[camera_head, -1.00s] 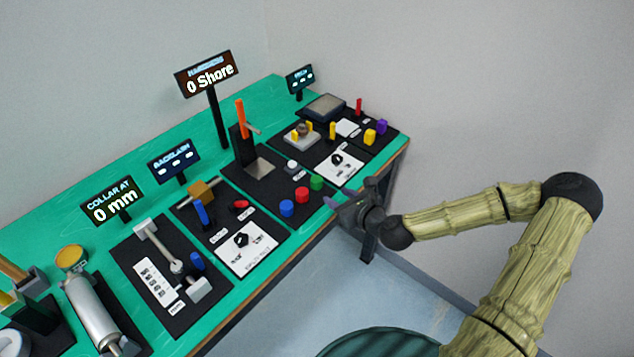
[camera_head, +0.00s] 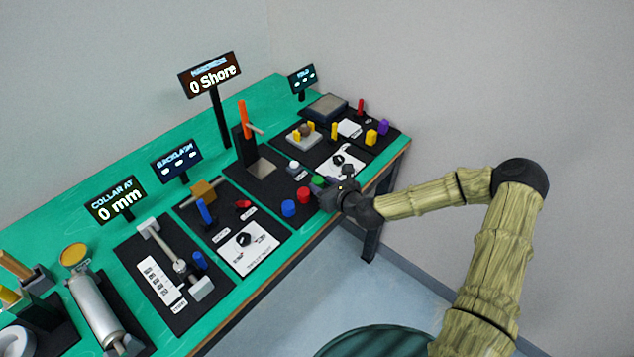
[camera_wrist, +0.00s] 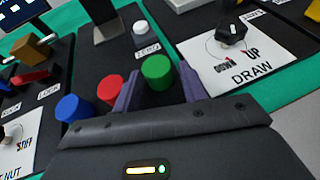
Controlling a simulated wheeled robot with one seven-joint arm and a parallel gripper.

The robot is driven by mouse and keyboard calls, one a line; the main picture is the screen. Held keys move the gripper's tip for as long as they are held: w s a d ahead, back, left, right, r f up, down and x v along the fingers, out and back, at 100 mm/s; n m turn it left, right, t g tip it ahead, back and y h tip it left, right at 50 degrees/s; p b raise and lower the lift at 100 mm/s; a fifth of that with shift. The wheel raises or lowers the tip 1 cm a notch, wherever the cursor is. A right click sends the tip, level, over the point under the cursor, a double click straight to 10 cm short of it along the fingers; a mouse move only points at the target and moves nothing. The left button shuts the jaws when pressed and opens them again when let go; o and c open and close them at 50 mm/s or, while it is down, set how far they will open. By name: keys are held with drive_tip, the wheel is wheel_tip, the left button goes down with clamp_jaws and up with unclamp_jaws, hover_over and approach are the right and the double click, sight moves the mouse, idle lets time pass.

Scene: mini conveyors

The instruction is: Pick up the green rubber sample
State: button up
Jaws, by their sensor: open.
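The green rubber sample (camera_wrist: 157,71) is a short upright cylinder on a black panel. In the wrist view it stands between the tips of my gripper (camera_wrist: 160,88), whose two purple-grey fingers are apart, one on each side; I cannot tell whether either touches it. In the head view the green sample (camera_head: 318,182) is partly covered by my gripper (camera_head: 326,190). The red sample (camera_wrist: 111,87) stands just left of the left finger, and the blue sample (camera_wrist: 74,108) is further left.
A white zero button (camera_wrist: 140,28) and the hardness tester (camera_head: 244,145) with its orange lever stand behind the samples. A white draw panel with a black knob (camera_wrist: 231,33) lies to the right. The green table's front edge (camera_head: 300,250) is close by.

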sight(320, 180)
drive_tip(key=w+a, duration=0.2)
drive_tip(key=w, duration=0.1)
drive_tip(key=shift+f+p, duration=0.2)
drive_tip(key=shift+p, duration=0.15)
drive_tip(key=shift+w+a+f, duration=0.1)
drive_tip(key=shift+a+f, duration=0.1)
drive_tip(key=shift+a, duration=0.05)
drive_tip(key=c, duration=0.7)
